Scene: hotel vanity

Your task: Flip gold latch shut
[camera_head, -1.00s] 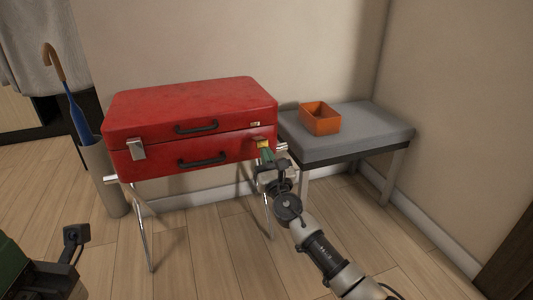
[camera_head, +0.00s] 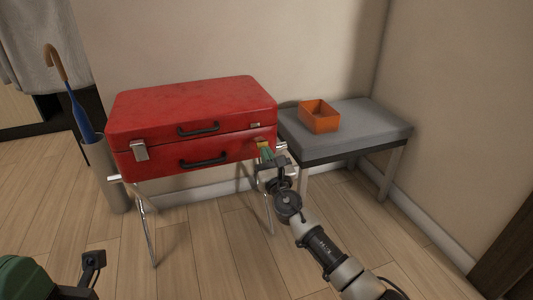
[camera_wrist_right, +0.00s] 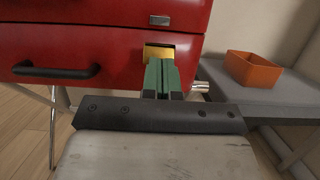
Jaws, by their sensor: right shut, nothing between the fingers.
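The red suitcase (camera_head: 185,105) lies closed on a folding metal stand. The gold latch (camera_wrist_right: 160,52) shows in the right wrist view on the lower half of its front, at the right end. A small silver catch plate (camera_wrist_right: 159,20) is on the upper half above it, apart from it. My right gripper (camera_head: 267,153) is shut and empty, with its green fingertips at the gold latch, covering its lower part. I cannot tell whether they touch. A silver latch (camera_head: 140,150) is at the suitcase's left end. Part of my left arm (camera_head: 92,262) shows at lower left; its fingers are not visible.
A grey bench (camera_head: 375,125) stands to the right with an orange open box (camera_head: 319,118) on it. An umbrella (camera_head: 80,115) stands in a grey holder (camera_head: 105,175) at left. Two black handles are on the suitcase front. The floor in front is clear.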

